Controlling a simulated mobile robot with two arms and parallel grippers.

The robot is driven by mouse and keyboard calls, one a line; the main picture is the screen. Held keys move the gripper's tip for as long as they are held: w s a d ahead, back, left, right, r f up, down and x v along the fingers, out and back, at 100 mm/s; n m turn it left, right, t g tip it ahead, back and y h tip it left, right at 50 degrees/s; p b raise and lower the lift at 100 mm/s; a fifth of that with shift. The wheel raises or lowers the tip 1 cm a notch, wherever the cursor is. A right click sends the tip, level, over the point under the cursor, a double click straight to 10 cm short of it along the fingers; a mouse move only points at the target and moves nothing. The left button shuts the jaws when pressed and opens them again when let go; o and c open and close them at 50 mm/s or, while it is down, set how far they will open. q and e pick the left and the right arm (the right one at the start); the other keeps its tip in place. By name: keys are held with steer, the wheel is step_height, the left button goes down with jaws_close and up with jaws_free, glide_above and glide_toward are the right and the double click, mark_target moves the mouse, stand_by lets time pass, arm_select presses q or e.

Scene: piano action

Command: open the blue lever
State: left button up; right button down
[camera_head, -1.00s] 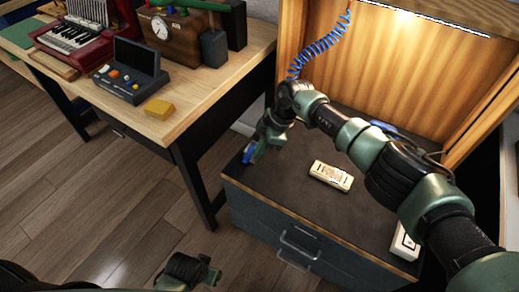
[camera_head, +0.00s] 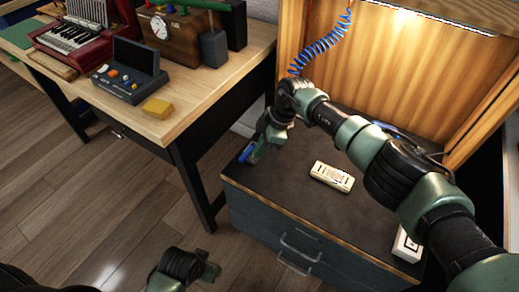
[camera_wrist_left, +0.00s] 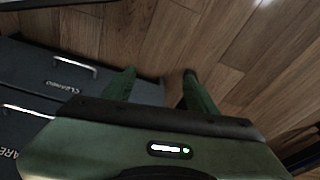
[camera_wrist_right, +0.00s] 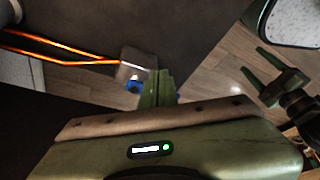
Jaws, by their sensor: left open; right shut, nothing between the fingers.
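A small blue piece, seemingly the blue lever (camera_head: 245,154), shows at the left corner of the dark cabinet top. My right gripper (camera_head: 253,156) is shut and empty right beside it and partly hides it. In the right wrist view the shut fingers (camera_wrist_right: 155,88) are just right of the blue piece (camera_wrist_right: 133,87), in front of a grey block with orange rods; I cannot tell if they touch. My left gripper (camera_head: 212,271) is open and empty, low in front of the cabinet; its spread fingers show in the left wrist view (camera_wrist_left: 160,88).
The cabinet top (camera_head: 290,165) bears a cream device (camera_head: 332,176) and a white box (camera_head: 406,245). A blue coiled cord (camera_head: 320,48) hangs behind. The floor between is free.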

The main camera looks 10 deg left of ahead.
steer(key=shift+r, duration=0.15)
steer(key=shift+d+r, duration=0.15)
steer(key=shift+r, duration=0.2)
arm_select(q)
step_height(320, 180, down, 7)
steer(key=s+p, duration=0.2)
steer(key=shift+s+a, duration=0.15)
steer(key=shift+s, duration=0.1)
arm_select(e)
steer(key=v, duration=0.6)
steer(key=shift+d+r, duration=0.25)
steer(key=shift+r, duration=0.1)
arm_select(q)
steer(key=shift+r, duration=0.15)
